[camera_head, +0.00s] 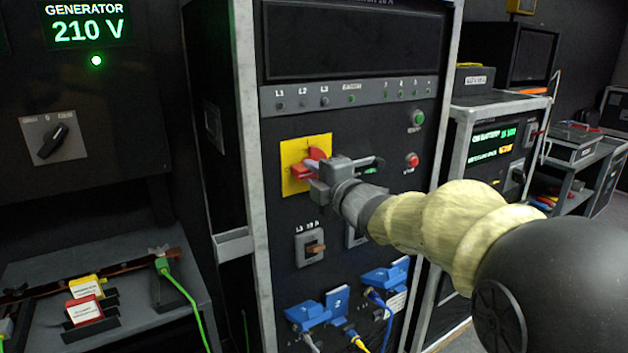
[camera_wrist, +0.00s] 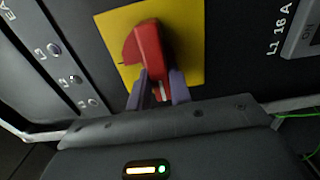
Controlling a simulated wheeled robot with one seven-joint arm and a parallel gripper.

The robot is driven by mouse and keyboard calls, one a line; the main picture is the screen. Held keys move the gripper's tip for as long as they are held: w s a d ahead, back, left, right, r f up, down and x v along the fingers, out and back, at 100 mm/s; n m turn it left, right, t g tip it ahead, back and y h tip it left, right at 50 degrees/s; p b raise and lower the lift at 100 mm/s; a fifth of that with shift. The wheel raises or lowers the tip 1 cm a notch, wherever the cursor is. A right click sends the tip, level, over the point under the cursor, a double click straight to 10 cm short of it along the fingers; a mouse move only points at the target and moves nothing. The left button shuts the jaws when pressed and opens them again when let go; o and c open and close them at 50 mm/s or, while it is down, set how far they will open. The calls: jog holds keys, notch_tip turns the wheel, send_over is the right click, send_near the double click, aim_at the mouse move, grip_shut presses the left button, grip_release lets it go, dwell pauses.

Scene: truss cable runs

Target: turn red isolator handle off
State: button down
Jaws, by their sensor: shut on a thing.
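The red isolator handle (camera_head: 316,155) sits on a yellow square plate (camera_head: 292,180) on the front of the dark rack panel. In the wrist view the red handle (camera_wrist: 150,58) stands on the yellow plate (camera_wrist: 188,28). My gripper (camera_head: 314,174) reaches in from the right and is shut on the handle. In the wrist view its two purple-grey fingers (camera_wrist: 158,90) lie on either side of the handle's lower end. My gripper hides part of the handle in the head view, and the handle's position marks cannot be read.
Green (camera_head: 418,118) and red (camera_head: 412,160) buttons sit to the right. A generator panel (camera_head: 85,25) reading 210 V stands at left, above a shelf with tagged blocks (camera_head: 85,310).

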jog(key=c, duration=1.3)
grip_release()
jog(key=shift+w, duration=0.1)
jog(key=v, duration=1.7)
jog(key=shift+s+d, duration=0.2)
jog(key=shift+s, duration=0.05)
